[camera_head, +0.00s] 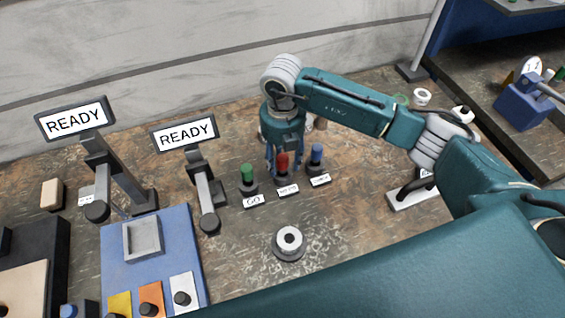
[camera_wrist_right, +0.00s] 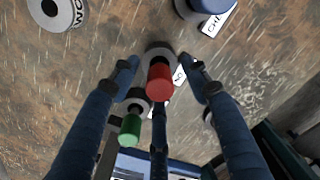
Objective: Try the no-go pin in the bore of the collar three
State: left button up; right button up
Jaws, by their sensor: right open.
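The red pin (camera_head: 282,160) stands upright in a dark holder between the green pin (camera_head: 247,172) and the blue pin (camera_head: 316,152), with a small label in front. My right gripper (camera_head: 284,165) is open over the red pin; in the right wrist view its fingers lie on both sides of the red pin (camera_wrist_right: 160,80), whose top sits between them. A grey ring-shaped collar (camera_head: 289,240) with a pale centre and dark bore sits on the table in front of the pins; I cannot read a number on it. My left gripper is not in view.
A blue tray (camera_head: 190,240) with coloured cards lies at left, near two READY displays (camera_head: 75,118). A ring-shaped part (camera_wrist_right: 55,10) shows in the right wrist view. Pale rings (camera_head: 422,97) lie at the back right. The table right of the collar is partly clear.

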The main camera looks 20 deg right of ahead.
grip_shut()
jog(key=shift+w, duration=0.1)
